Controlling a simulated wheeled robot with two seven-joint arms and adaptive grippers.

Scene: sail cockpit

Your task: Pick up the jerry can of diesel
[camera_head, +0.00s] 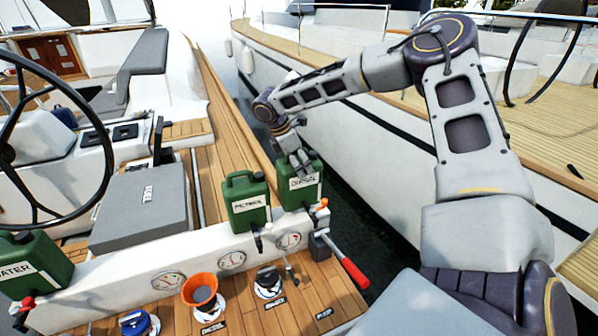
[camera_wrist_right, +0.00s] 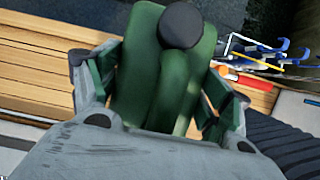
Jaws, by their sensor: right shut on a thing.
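The green jerry can with the DIESEL label (camera_head: 302,185) is upright at the right end of the white ledge, beside the green PETROL can (camera_head: 248,206). My right gripper (camera_head: 302,164) comes down on its top from behind and is shut on it. In the right wrist view the green diesel can (camera_wrist_right: 150,75), with its black cap, sits between the two fingers (camera_wrist_right: 160,100). Whether its base touches the ledge is not clear. My left gripper is not in view.
An orange funnel (camera_head: 201,290), a red-handled lever (camera_head: 350,268) and gauges are in front. A grey box (camera_head: 140,208) and steering wheel (camera_head: 60,120) lie left. Dark water and another hull are to the right.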

